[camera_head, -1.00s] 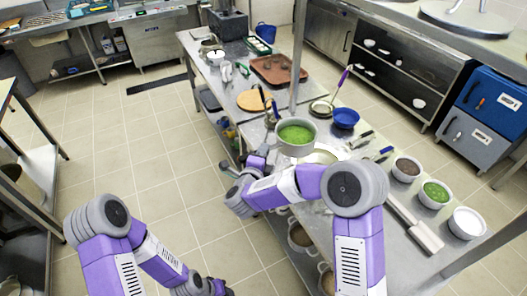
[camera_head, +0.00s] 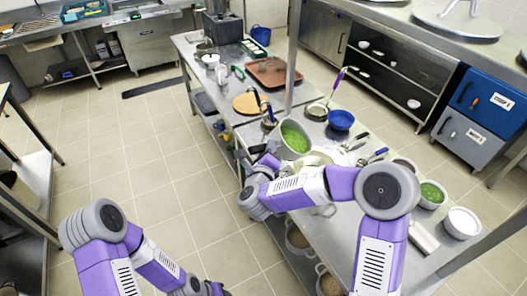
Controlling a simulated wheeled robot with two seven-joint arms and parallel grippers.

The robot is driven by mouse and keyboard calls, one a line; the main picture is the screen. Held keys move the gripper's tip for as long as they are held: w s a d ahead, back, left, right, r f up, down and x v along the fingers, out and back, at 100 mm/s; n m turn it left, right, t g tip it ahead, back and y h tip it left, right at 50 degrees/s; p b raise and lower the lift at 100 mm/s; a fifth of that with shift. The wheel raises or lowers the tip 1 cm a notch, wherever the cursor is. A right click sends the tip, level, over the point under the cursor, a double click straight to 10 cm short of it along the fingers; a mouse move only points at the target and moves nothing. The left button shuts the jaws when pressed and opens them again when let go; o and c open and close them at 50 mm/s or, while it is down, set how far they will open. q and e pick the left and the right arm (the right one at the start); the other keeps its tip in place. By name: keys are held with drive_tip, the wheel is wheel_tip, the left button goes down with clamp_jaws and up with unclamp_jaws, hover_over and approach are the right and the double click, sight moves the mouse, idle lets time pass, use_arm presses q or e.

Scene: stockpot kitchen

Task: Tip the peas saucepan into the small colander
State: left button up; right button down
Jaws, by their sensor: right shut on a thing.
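The saucepan (camera_head: 284,149) is pale metal with bright green peas (camera_head: 295,135) inside. It is raised above the worktop at the table's left side and tilted, its rim leaning toward the lower right. My right gripper (camera_head: 268,163) is at its near left side, shut on it; the handle and fingertips are mostly hidden by my wrist. A pale round vessel (camera_head: 322,155), which looks like the small colander, sits just right of and below the saucepan, partly hidden by my right arm. My left arm is low at the left; its fingertips are out of the picture.
A blue bowl (camera_head: 341,120) and a small pan (camera_head: 317,111) stand behind. A wooden board (camera_head: 250,103) and brown tray (camera_head: 270,71) lie farther back. Bowls, one with green contents (camera_head: 432,195), stand at the right.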

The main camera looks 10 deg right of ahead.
drive_tip(key=s+d+r+m+t+b, duration=0.1)
drive_tip(key=s+d+m, duration=0.6)
drive_tip(key=d+m, duration=0.8)
drive_tip(key=shift+s+d+m+t+b, duration=0.2)
drive_tip(key=shift+d+m+t+b, duration=0.2)
drive_tip(key=shift+d+t+b, duration=0.7)
drive_tip(key=shift+s+d+r, duration=0.1)
drive_tip(key=shift+d, duration=0.1)
idle(0.5)
drive_tip(key=shift+a, duration=0.1)
idle(2.0)
